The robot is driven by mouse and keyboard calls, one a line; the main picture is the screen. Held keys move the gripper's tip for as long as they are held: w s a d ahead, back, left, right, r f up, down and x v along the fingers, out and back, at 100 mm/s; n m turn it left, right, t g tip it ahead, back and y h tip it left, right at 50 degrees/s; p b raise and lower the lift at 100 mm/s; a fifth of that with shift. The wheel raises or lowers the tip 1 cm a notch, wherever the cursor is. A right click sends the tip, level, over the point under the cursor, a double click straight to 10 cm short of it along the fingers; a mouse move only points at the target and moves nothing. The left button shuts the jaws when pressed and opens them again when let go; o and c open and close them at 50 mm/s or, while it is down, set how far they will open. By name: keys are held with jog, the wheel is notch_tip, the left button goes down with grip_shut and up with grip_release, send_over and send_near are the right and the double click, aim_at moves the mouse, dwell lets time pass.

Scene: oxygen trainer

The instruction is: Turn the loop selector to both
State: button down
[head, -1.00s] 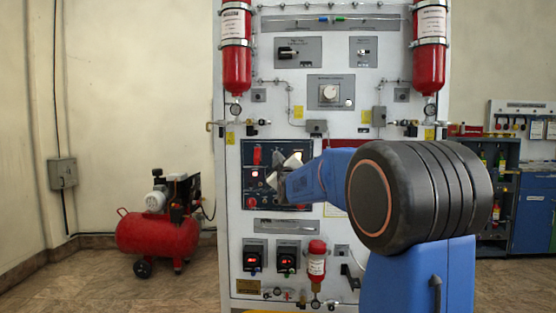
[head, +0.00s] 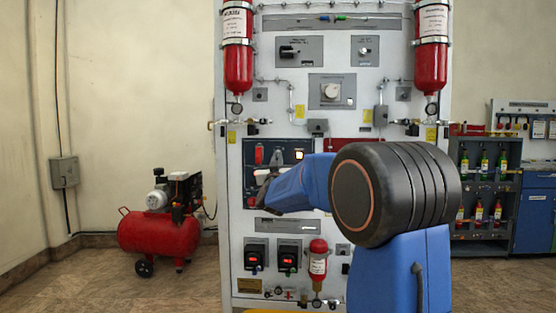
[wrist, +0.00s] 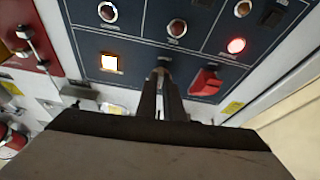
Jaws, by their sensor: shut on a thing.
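The dark blue control panel (head: 297,152) is on the front of the tall white trainer. My gripper (head: 264,178) is at its lower left part, right against the panel. In the wrist view my gripper (wrist: 161,88) is shut, with its fingers close together on a small control, which I take to be the loop selector (wrist: 159,71). The fingers hide most of this control, so its setting and label cannot be read. A lit amber square (wrist: 110,63) and a red switch (wrist: 206,80) are on either side of it.
A lit red lamp (wrist: 236,45) and several unlit lamps are on the same panel. Below the panel are two small boxes with red displays (head: 256,254) and a red cylinder (head: 318,258). A red compressor (head: 158,231) stands on the floor at the left.

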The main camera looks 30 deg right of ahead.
jog(key=shift+m+h, duration=0.4)
jog(key=shift+m, duration=0.3)
jog(key=c, duration=1.9)
grip_release()
jog(key=shift+a, duration=0.1)
jog(key=v, duration=1.7)
jog(key=shift+a, duration=0.15)
jog(key=shift+s+r, duration=0.15)
